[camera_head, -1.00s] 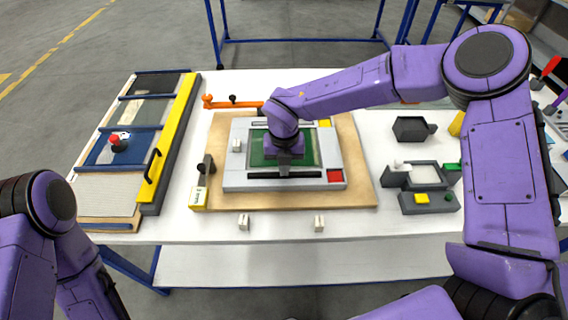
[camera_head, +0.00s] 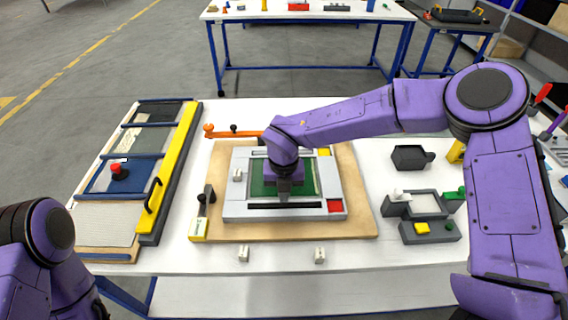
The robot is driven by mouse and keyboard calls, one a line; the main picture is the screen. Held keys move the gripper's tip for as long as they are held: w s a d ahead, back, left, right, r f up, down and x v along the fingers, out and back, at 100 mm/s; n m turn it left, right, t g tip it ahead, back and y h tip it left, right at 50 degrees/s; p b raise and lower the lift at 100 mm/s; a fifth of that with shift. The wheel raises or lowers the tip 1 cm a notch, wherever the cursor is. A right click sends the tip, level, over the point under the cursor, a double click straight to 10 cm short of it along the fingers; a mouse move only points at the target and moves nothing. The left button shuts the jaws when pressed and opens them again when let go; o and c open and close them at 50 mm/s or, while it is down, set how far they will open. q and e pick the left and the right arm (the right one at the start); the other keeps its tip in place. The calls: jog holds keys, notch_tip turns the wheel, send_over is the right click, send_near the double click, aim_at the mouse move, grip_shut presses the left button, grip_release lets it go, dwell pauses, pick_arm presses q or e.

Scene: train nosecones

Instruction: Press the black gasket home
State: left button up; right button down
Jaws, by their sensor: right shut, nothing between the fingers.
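A grey fixture plate (camera_head: 236,208) lies on a tan board (camera_head: 362,222) in the middle of the table. A green panel (camera_head: 312,177) is set in its middle. A long black strip (camera_head: 262,206) lies along its near side; I cannot tell whether this is the black gasket or how deep it sits. My right gripper (camera_head: 284,196) is shut and empty, pointing down over the green panel near its front edge. I cannot tell whether it touches. The arm hides part of the panel. My left gripper is out of view; only its arm shows at lower left.
A yellow bar (camera_head: 182,160) and a framed panel with a red knob (camera_head: 118,172) lie on the left. An orange lever (camera_head: 222,133) is at the board's back. Grey fixtures (camera_head: 424,205) stand on the right. The near table edge is mostly clear.

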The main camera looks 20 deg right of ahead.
aim_at(284, 205)
notch_tip(284, 205, up, 3)
jog(key=shift+f+b, duration=0.2)
jog(key=shift+b, duration=0.75)
pick_arm(q)
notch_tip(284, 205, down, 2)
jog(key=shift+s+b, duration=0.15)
jog(key=shift+b, duration=0.7)
pick_arm(e)
notch_tip(284, 205, up, 9)
jog(key=shift+s, duration=0.15)
jog(key=shift+f, duration=0.1)
